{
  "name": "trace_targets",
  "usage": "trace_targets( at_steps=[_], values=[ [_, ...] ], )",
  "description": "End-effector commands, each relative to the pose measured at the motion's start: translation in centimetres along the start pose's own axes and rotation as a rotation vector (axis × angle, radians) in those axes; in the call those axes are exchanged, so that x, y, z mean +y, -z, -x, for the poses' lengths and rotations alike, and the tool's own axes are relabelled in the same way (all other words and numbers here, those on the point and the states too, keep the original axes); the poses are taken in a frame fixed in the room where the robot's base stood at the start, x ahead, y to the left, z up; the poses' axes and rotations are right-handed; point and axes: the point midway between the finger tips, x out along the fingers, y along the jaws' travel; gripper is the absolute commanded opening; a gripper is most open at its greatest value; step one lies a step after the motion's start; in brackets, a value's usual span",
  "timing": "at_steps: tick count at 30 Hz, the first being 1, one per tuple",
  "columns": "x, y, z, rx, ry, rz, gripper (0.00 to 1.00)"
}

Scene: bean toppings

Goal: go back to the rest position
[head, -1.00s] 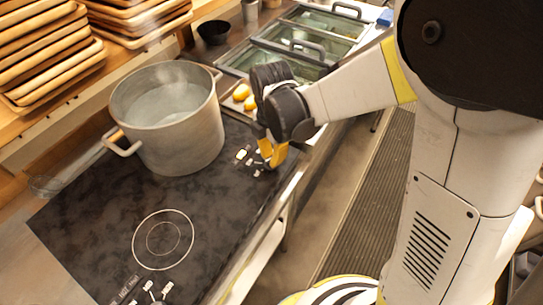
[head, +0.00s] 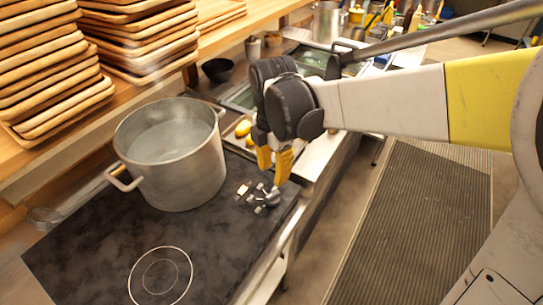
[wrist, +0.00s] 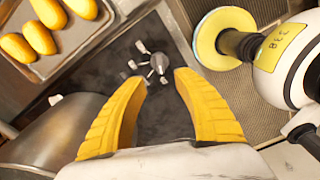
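My gripper (head: 273,163) has yellow fingers and hangs over the front right part of the black cooktop, to the right of the large pot. The same knob (head: 271,196) shows in the head view just under the fingers.
A large metal pot (head: 172,160) of water stands on the cooktop (head: 90,240). A tray (wrist: 62,62) with several yellow items lies near. Stacked wooden trays (head: 45,70) fill the shelf. Open floor with a grey mat (head: 425,230) is at the right.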

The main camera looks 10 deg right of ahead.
Motion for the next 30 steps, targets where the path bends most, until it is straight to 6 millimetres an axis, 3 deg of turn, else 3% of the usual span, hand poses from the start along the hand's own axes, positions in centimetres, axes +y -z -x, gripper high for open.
trace_targets(
  at_steps=[6, 22, 26, 30],
  values=[
    [0.0, 0.0, 2.3, 0.0, 0.0, 0.0, 0.36],
    [-0.2, -0.1, 2.7, -0.002, -0.008, -0.027, 0.36],
    [-2.1, -1.1, 3.8, -0.01, -0.065, -0.224, 0.36],
    [-5.9, -2.9, 5.5, 0.0, -0.2, -0.662, 0.36]
  ],
)
